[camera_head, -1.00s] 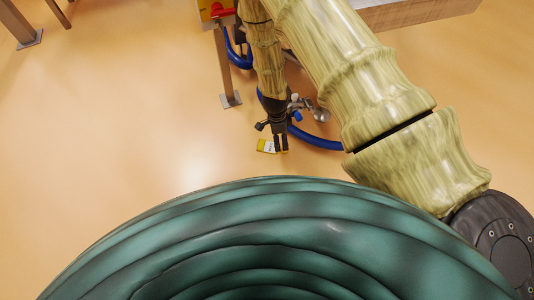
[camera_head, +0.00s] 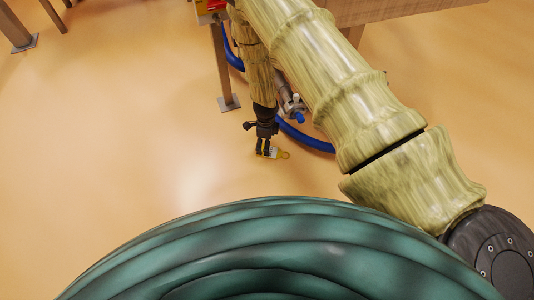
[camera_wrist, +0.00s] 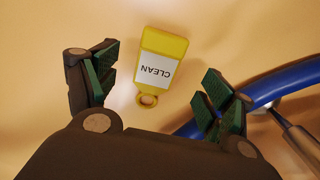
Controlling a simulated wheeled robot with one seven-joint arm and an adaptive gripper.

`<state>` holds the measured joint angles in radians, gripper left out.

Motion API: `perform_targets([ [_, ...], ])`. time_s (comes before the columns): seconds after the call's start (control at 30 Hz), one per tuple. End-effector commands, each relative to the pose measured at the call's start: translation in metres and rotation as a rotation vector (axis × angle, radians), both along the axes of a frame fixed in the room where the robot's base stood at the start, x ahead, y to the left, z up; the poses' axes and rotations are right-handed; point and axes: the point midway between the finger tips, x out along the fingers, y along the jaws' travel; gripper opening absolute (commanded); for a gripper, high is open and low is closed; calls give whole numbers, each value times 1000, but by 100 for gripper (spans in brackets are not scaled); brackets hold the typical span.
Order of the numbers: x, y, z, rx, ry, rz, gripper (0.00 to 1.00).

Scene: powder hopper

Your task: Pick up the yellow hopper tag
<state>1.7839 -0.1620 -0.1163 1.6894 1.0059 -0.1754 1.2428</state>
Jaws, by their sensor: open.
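The yellow hopper tag (camera_wrist: 163,46) lies on the floor in the wrist view, with a white label reading CLEAN and a ring at its lower end. It also shows in the head view (camera_head: 284,155), partly hidden behind my fingers. My gripper (camera_wrist: 157,93) is open and empty. In the wrist view the tag is between the two fingers across the picture, with its ring toward the palm and no finger seen touching it. In the head view my gripper (camera_head: 263,151) points down at the tag, close to the floor.
A blue hose (camera_head: 305,137) with a metal fitting (camera_head: 291,104) lies just right of my gripper; the hose (camera_wrist: 285,83) runs behind the right finger in the wrist view. A metal stand leg (camera_head: 224,70) stands behind left. The floor (camera_head: 120,140) to the left is clear.

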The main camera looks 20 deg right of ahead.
Motion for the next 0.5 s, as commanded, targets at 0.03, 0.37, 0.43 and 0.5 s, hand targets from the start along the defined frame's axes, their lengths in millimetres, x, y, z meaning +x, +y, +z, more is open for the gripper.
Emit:
perform_targets([
  [0.03, 0, 0, -3, 0, 0, 0, 82],
  [0.37, -3, -4, -27, 1, 1, -1, 82],
  [0.43, -4, -5, -34, 1, 0, 0, 82],
  [0.5, -4, -5, -43, 1, 1, 0, 82],
])
